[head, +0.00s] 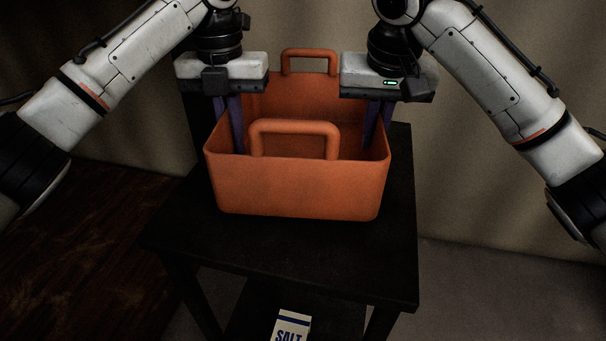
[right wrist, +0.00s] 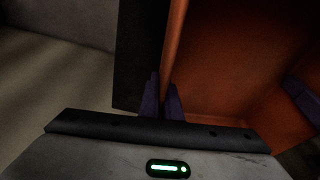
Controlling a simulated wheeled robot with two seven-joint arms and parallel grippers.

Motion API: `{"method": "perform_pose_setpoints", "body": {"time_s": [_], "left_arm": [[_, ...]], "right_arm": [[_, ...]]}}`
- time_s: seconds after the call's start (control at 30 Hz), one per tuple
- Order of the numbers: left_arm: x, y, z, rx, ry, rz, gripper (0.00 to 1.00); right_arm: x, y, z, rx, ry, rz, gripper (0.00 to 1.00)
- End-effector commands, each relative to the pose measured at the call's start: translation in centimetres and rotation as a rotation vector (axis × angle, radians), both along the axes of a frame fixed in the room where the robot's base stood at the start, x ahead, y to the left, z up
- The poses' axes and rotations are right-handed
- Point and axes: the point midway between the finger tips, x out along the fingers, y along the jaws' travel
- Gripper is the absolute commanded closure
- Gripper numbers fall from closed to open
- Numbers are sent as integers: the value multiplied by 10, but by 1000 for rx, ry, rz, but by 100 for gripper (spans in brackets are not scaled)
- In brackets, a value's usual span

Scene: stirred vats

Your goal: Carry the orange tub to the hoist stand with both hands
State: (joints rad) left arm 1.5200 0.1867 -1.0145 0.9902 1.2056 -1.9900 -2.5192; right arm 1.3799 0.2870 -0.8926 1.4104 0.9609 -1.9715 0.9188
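The orange tub (head: 300,190) is upright and open-topped, with a loop handle at its near and far ends. It appears to rest on a black table (head: 390,260). My left gripper (head: 229,135) is at the tub's left wall, its purple fingers close together with the rim between them. My right gripper (head: 377,135) is at the right wall in the same way. The right wrist view shows the right fingers (right wrist: 162,98) pinching the thin wall, with the tub's inside (right wrist: 240,60) to the right. I cannot pick out a hoist stand.
A salt box (head: 291,326) stands low under the table at the front. A dark wooden surface (head: 80,250) lies to the left. A beige wall (head: 500,170) is behind, and the grey floor (head: 480,290) at the right is clear.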

Motion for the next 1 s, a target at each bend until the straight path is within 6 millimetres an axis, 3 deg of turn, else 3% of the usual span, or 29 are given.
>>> {"method": "perform_pose_setpoints", "body": {"time_s": [0.2, 0.33, 0.67, 0.83, 1.0], "left_arm": [[0, 0, -18, -1, -1, -1, 100], [0, 0, -15, 0, 0, 0, 78], [0, 0, -13, 0, 0, 0, 77], [1, 0, 8, 1, -4, 0, 77], [1, 1, 45, 2, -6, 3, 77]], "right_arm": [[0, 0, -18, 1, -2, 0, 100], [0, 0, -15, 1, 0, 0, 78], [0, 0, -15, 0, 0, 0, 77], [0, 0, -15, 0, 0, 0, 77], [0, 0, -15, 0, 0, 0, 77]]}}
